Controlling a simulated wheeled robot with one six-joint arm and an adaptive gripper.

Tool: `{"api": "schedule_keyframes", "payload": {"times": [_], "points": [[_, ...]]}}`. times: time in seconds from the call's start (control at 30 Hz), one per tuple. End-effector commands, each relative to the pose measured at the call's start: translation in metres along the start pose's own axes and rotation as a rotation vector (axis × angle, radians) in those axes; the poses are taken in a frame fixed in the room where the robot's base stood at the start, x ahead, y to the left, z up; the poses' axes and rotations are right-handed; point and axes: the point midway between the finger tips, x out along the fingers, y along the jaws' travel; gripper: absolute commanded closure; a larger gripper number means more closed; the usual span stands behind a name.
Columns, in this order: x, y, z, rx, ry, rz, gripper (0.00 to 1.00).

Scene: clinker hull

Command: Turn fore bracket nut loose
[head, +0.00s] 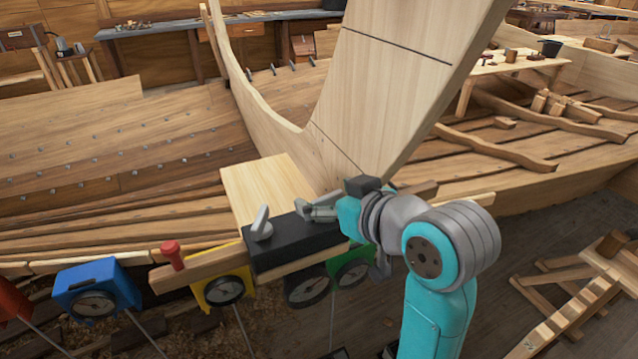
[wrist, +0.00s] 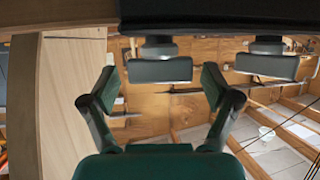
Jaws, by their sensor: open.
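A dark bracket block (head: 300,242) lies on the boards at the foot of the curved timber. A grey handled nut (head: 262,225) stands on its left end, clear of my gripper. The nearer nut (wrist: 160,70) is between the open fingers (wrist: 160,88), with gaps on both sides. The other nut (wrist: 265,66) is to the right. I cannot tell which is fore.
A pale board (head: 265,185) lies behind the block and the tall curved timber (head: 385,85) rises close behind my arm. A red-knobbed peg (head: 172,253) stands to the left. Blue (head: 92,288) and yellow (head: 222,289) dial-faced tools hang along the front edge.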

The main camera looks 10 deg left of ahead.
Motion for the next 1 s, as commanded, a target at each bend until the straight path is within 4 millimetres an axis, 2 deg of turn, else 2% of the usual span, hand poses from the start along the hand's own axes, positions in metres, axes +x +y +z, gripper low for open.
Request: {"api": "schedule_keyframes", "payload": {"times": [0.33, 0.5, 0.57, 0.6, 1.0], "points": [[-0.0005, -0.0004, 0.0014, 0.0, 0.0, 0.0, 0.12], [-0.0005, -0.0003, 0.0013, 0.0, 0.0, 0.0, 0.55], [-0.0005, -0.0003, 0.0013, 0.0, 0.0, 0.0, 0.7], [-0.0004, -0.0004, 0.0013, 0.0, 0.0, 0.0, 0.73], [-0.0004, 0.0012, 0.0014, -0.025, -0.001, -0.064, 0.73]]}}
